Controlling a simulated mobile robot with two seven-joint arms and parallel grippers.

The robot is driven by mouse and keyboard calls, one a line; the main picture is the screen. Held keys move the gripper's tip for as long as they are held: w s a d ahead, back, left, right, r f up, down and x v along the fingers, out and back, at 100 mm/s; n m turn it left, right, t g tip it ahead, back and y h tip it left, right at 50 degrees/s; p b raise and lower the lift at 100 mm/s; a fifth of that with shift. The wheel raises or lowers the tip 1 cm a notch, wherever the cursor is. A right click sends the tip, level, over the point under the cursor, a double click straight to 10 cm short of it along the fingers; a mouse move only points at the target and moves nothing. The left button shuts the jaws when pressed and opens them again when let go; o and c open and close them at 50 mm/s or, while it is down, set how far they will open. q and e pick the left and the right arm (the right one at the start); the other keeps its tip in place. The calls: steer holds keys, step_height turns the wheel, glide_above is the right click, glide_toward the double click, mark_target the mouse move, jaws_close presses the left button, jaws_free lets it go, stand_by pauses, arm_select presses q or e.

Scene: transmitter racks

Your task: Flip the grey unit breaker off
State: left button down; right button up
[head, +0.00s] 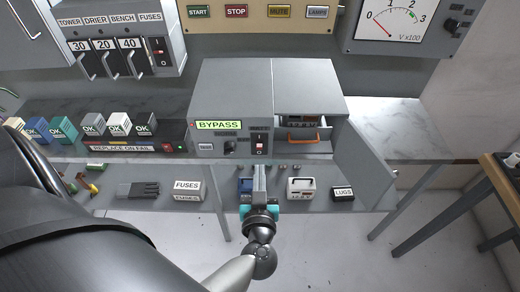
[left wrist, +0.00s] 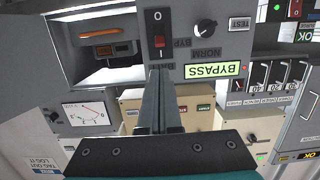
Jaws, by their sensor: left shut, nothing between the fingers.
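The grey unit (head: 230,90) stands on the bench with a lit BYPASS label (head: 219,125) on its front. Its breaker (head: 259,144) is a red rocker in a dark plate to the right of the label; it also shows in the left wrist view (left wrist: 159,42), with a 0 above it. My left gripper (head: 259,168) is shut and empty, with its fingers pointing at the unit front just below the breaker. In the left wrist view the fingertips (left wrist: 158,72) are close below the rocker; I cannot tell whether they touch. My right gripper is not in view.
The unit's right door (head: 362,165) hangs open, showing a compartment with an orange handle (head: 303,137). A knob (head: 230,147) is left of the breaker. Several OK blocks (head: 118,124) and a breaker panel (head: 120,50) are to the left. A lower shelf holds boxes marked FUSES (head: 187,186) and LUGS (head: 343,193).

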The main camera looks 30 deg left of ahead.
mark_target(259, 147)
arm_select(q)
steer(key=b+x, duration=0.2)
steer(key=x, duration=0.8)
